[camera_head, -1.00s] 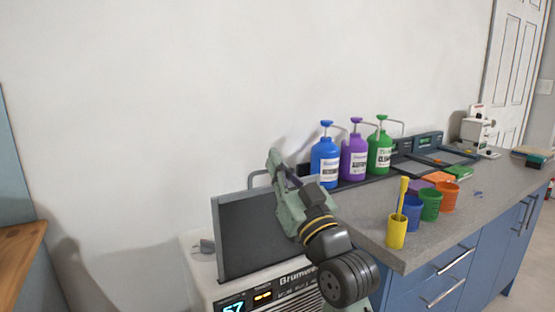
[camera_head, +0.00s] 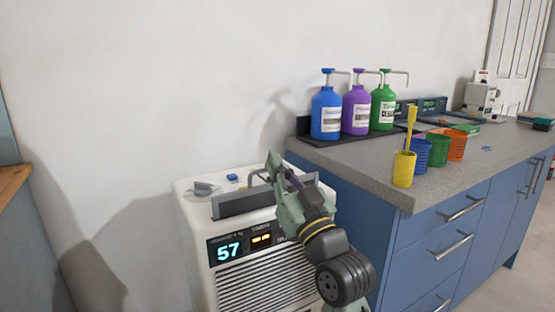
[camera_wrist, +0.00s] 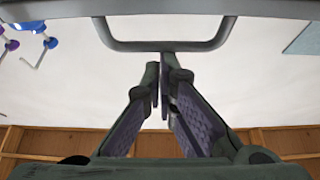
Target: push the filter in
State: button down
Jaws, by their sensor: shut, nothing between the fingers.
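The filter (camera_head: 236,203) is a dark grey slab with a grey loop handle (camera_head: 256,177) on its top. It stands in the top of a white unit (camera_head: 192,227), and a low strip of it shows above the unit's top. My gripper (camera_head: 273,162) is at the right end of the filter, by the handle, and hides part of both. In the wrist view the handle (camera_wrist: 165,46) runs across just ahead of the shut, empty fingertips (camera_wrist: 160,82). The filter's edge (camera_wrist: 160,9) shows at the top. I cannot tell whether the fingers touch the handle.
The unit's display (camera_head: 229,250) reads 57. A grey knob (camera_head: 201,188) and a blue button (camera_head: 233,177) sit on its top. A blue cabinet with a grey counter (camera_head: 370,167) stands close at right, bearing pump bottles (camera_head: 326,115) and coloured cups (camera_head: 403,170). The wall is behind.

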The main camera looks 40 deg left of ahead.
notch_tip(320, 180, down, 6)
jog(key=b, duration=0.3)
jog(key=shift+a+r, duration=0.15)
jog(key=shift+r, duration=0.05)
jog(key=r+p, duration=0.3)
jog(key=r, duration=0.1)
jog(key=shift+w+a+r, duration=0.1)
jog(key=shift+w+a, duration=0.1)
jog(key=shift+a, duration=0.1)
jog(key=b+v, duration=0.1)
jog(key=v, duration=0.9)
jog(key=shift+r+b, duration=0.2)
jog(key=shift+b, duration=0.15)
